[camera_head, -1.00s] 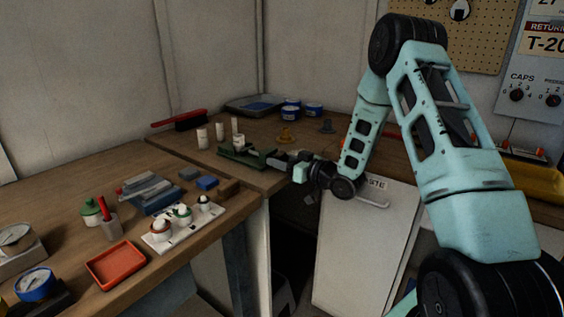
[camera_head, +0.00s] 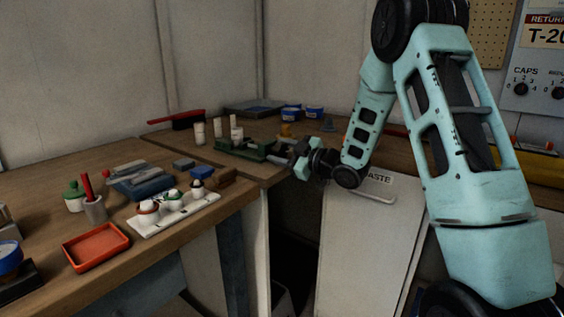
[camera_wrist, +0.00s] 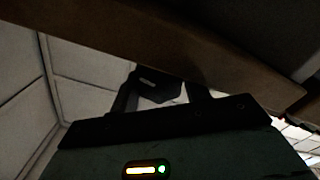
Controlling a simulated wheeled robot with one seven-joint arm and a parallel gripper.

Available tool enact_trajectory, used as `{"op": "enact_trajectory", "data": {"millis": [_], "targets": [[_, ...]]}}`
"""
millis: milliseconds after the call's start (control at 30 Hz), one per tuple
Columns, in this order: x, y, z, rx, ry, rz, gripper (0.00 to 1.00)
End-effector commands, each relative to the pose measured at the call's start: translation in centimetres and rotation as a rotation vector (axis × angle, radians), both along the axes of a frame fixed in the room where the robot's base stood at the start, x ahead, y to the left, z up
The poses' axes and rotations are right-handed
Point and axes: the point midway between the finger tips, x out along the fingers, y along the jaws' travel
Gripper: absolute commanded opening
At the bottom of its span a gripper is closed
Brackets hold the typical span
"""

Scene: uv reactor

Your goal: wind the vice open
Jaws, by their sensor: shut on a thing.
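The green vice (camera_head: 243,147) sits at the front edge of the back bench, left of my gripper (camera_head: 298,160) in the head view. My gripper is at the vice's front end, just off the bench edge, shut on what appears to be the vice handle. The handle is mostly hidden by my gripper and too small to make out, so its angle cannot be told. I cannot tell how wide the vice jaws stand. In the wrist view my gripper (camera_wrist: 162,88) shows dark against the underside of a brown bench edge (camera_wrist: 175,45).
White cylinders (camera_head: 199,133) stand behind the vice, with blue tins (camera_head: 291,113) further back. A red-handled brush (camera_head: 175,121) lies at the back left. A white rack (camera_head: 172,212) and red tray (camera_head: 96,247) are on the left bench. A white waste-bin front (camera_head: 365,240) stands below my arm.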

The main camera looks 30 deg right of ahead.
Motion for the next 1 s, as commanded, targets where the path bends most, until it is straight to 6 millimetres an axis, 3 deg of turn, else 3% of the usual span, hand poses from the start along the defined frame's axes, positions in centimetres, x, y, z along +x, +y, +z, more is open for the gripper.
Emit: {"op": "enact_trajectory", "data": {"millis": [767, 800, 833, 1000], "targets": [[-0.06, -0.32, -0.48, -0.101, -0.026, -0.007, 0.24], [-0.08, -0.33, -0.49, -0.101, -0.025, -0.007, 0.58], [-0.08, -0.34, -0.52, -0.1, -0.025, -0.007, 0.66], [-0.14, -0.3, -0.74, -0.098, -0.02, -0.007, 0.69]]}}
